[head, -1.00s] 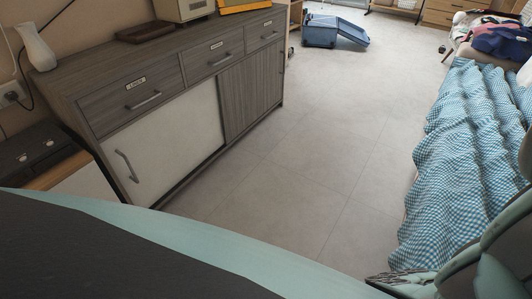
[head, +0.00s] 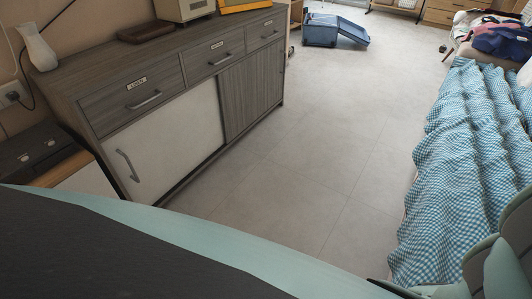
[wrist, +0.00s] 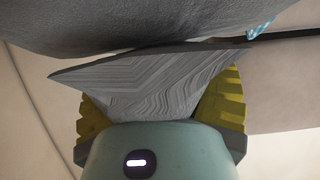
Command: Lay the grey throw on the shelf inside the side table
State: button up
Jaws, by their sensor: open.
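In the wrist view a grey ribbed cloth (wrist: 140,80), which looks like the grey throw, spreads between and in front of the yellow fingers of my gripper (wrist: 160,100). The fingers stand apart on either side of it; I cannot tell whether they touch it. A darker grey, rough-textured surface (wrist: 130,22) lies just beyond it, and I cannot tell what it belongs to. In the head view the fingers and the throw are out of sight; only parts of my arm show at the lower right. I cannot make out a side table with a shelf in either view.
A grey wooden sideboard (head: 172,148) with labelled drawers stands at left. A blue checked cloth (head: 470,170) covers furniture at right, with a clothes pile (head: 503,38) behind. A blue case (head: 330,32) lies on the far floor. The floor (head: 300,150) between is clear.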

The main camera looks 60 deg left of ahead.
jog(key=shift+c, duration=0.2)
jog(key=shift+a, duration=0.1)
grip_shut()
dwell(0.4)
